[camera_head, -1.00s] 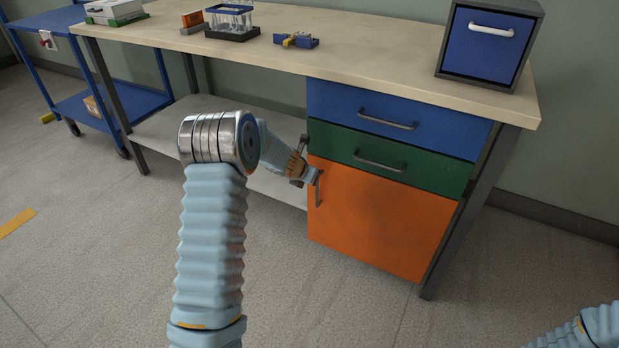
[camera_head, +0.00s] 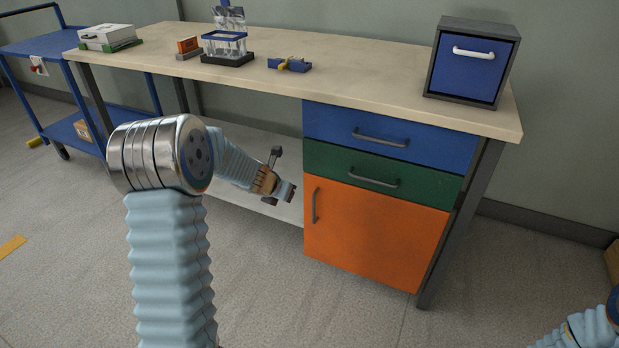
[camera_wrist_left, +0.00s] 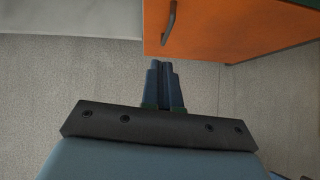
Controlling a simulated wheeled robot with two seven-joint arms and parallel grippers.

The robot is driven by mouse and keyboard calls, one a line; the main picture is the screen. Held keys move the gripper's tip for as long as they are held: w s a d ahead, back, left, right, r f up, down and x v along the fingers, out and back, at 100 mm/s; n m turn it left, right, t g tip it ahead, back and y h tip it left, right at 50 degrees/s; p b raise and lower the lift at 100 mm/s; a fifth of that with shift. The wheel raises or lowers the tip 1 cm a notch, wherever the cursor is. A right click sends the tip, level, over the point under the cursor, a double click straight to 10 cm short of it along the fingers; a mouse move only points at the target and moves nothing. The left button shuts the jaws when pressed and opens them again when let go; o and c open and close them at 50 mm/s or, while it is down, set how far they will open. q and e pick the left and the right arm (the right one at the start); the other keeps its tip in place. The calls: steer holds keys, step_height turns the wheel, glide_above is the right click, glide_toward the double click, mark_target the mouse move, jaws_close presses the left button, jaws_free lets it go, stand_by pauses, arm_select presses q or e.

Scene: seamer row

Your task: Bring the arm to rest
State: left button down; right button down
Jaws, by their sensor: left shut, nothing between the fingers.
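My left gripper (camera_head: 287,191) is in front of the workbench's lower shelf, just left of the orange cabinet door (camera_head: 372,232) in the head view. In the left wrist view the left gripper (camera_wrist_left: 163,68) has its fingers together, with nothing between them. The orange door is closed, and its dark vertical handle (camera_head: 315,205) is to the right of my fingers, apart from them. The handle also shows in the left wrist view (camera_wrist_left: 169,24). My right arm shows only at the lower right corner of the head view; its gripper is out of the picture.
The workbench (camera_head: 400,92) has a closed blue drawer (camera_head: 375,135) and a closed green drawer (camera_head: 390,172). A blue drawer box (camera_head: 473,65) and several small items stand on top. A blue cart (camera_head: 45,45) is at the left. Open floor lies in front.

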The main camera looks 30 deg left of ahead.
arm_select(q)
steer(key=s+d+f+n+g+h, duration=0.2)
steer(key=s+d+f+n, duration=0.3)
steer(key=d+f+n, duration=0.35)
steer(key=s+d+f+n+g+h, duration=0.1)
steer(key=s+d+f+n, duration=0.4)
steer(key=d+f+n, duration=0.3)
steer(key=s+d+f+n+g, duration=0.2)
steer(key=s+d+n, duration=0.3)
steer(key=s+n, duration=0.4)
steer(key=s+d+f+n+g, duration=0.2)
steer(key=s+d+f+n, duration=0.3)
steer(key=s+n, duration=0.5)
steer(key=n, duration=0.3)
steer(key=shift+d+f+g+h, duration=0.15)
steer(key=shift+f+g+h, duration=0.15)
